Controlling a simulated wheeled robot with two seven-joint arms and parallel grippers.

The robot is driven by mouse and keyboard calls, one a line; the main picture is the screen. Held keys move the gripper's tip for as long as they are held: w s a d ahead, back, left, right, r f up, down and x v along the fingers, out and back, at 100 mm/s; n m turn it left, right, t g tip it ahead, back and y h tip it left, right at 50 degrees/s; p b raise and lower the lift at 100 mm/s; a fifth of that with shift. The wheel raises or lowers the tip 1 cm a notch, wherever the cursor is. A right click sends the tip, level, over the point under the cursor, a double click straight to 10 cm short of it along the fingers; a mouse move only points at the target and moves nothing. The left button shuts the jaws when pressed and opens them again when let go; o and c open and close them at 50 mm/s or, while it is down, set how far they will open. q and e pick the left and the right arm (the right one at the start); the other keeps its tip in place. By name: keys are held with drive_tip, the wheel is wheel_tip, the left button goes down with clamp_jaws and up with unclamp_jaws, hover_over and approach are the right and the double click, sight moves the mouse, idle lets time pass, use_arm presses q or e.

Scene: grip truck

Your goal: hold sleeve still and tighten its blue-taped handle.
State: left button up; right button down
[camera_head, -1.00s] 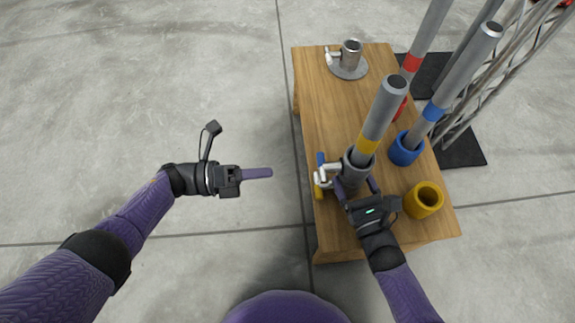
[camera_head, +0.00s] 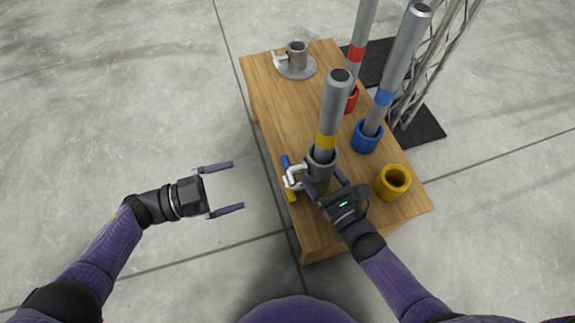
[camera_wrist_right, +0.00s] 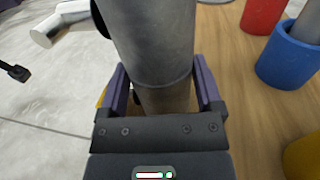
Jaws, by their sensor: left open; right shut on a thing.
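A grey sleeve (camera_head: 320,171) stands upright near the table's left edge, with a grey pipe (camera_head: 335,105) banded in yellow rising out of it. My right gripper (camera_head: 324,187) is shut on the sleeve; in the right wrist view its fingers (camera_wrist_right: 164,90) lie on both sides of the grey cylinder. White clamp handles (camera_head: 293,178) stick out on the sleeve's left, one end with blue tape (camera_head: 285,162) and one with yellow tape (camera_head: 291,195). My left gripper (camera_head: 238,187) is open and empty, left of the table and apart from the handles.
A yellow cup (camera_head: 392,181) stands right of my right gripper. A blue cup (camera_head: 366,136) and a red cup (camera_head: 351,98) hold banded pipes. A second sleeve on a round base (camera_head: 297,66) is at the table's (camera_head: 275,110) far end. A metal truss stands at right.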

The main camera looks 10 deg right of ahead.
sight(286, 170)
use_arm(q)
drive_tip(key=d+n, duration=0.1)
drive_tip(key=d, duration=0.3)
drive_tip(key=w+d+n, duration=0.1)
drive_tip(key=d, duration=0.3)
drive_tip(key=d+n, duration=0.1)
drive_tip(key=d, duration=0.3)
drive_tip(key=shift+w, duration=0.2)
drive_tip(key=c, duration=1)
drive_tip(key=shift+o, duration=0.2)
drive_tip(key=shift+n, duration=1.1)
drive_tip(key=o, duration=1)
drive_tip(key=shift+w, duration=0.1)
drive_tip(key=shift+c, duration=0.2)
drive_tip(key=s+a, duration=0.1)
drive_tip(key=a, duration=1.1)
drive_tip(key=shift+s, duration=0.25)
